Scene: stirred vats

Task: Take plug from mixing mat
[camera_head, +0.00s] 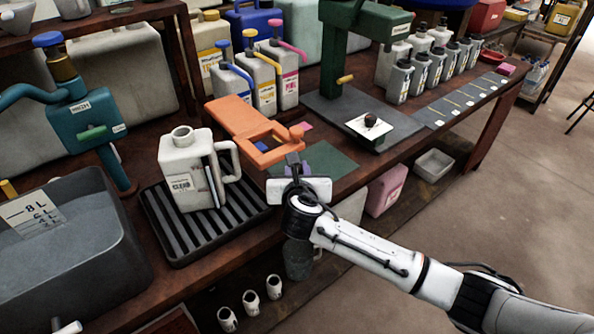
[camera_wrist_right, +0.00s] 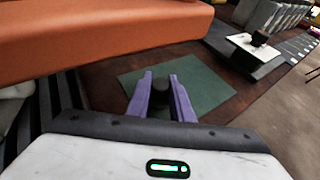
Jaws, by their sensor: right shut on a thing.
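The mixing mat is a dark green sheet (camera_head: 330,160) on the wooden bench, right of the ribbed black tray. It also shows in the right wrist view (camera_wrist_right: 208,86). My right gripper (camera_head: 297,168) is over the mat's near left part. In the wrist view its purple fingers (camera_wrist_right: 161,92) are shut on a small black round plug (camera_wrist_right: 160,83). I cannot tell whether the plug touches the mat. In the head view my gripper hides the plug.
An orange clamp-like frame (camera_head: 240,117) stands close behind the gripper. A white jug (camera_head: 186,172) stands on the black tray (camera_head: 178,240) at left. A green stand (camera_head: 338,50) holds a white plate (camera_head: 384,129) with a dark knob (camera_head: 370,119). Several bottles stand behind.

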